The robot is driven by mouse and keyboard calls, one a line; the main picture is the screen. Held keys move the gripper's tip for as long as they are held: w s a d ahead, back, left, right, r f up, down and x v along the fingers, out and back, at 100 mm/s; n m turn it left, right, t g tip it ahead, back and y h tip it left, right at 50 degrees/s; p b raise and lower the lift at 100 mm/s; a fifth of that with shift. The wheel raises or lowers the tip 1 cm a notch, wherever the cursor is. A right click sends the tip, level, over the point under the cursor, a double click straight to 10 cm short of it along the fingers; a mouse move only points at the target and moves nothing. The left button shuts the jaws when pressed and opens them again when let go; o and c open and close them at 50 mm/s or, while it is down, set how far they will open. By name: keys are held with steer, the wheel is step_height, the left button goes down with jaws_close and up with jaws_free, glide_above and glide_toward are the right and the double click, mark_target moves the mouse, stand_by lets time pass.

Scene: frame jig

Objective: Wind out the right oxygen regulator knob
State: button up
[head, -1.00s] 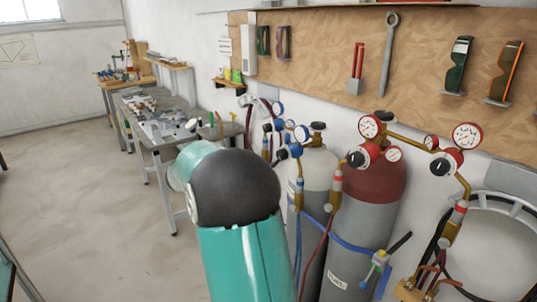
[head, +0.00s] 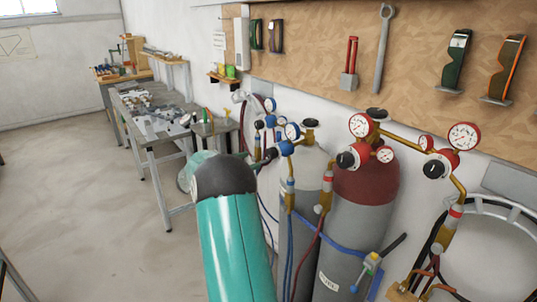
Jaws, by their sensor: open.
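The nearer, right-hand blue-marked regulator (head: 286,148) sits by the white-topped cylinder (head: 311,165). It has blue-rimmed gauges (head: 292,131). Its dark knob (head: 270,154) faces left, toward my arm. A second blue-marked regulator (head: 270,121) stands farther back and left, with its own dark knob (head: 258,124). My teal arm with its black joint rises just left of and below the nearer knob. My gripper cannot be made out; the arm hides that area. I cannot tell whether anything touches the knob.
A red-topped cylinder (head: 366,183) with red-marked regulators (head: 347,160) stands to the right. Blue and red hoses hang below the regulators. A pegboard (head: 310,70) with tools is behind. A workbench (head: 150,135) stands at the left back. The floor at left is clear.

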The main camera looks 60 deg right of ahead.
mark_target(269, 154)
steer(key=x, duration=0.9)
steer(key=shift+s+d, duration=0.15)
steer(key=shift+d, duration=0.25)
steer(key=shift+f, duration=0.1)
steer(key=c, duration=1)
steer(key=shift+n, duration=0.3)
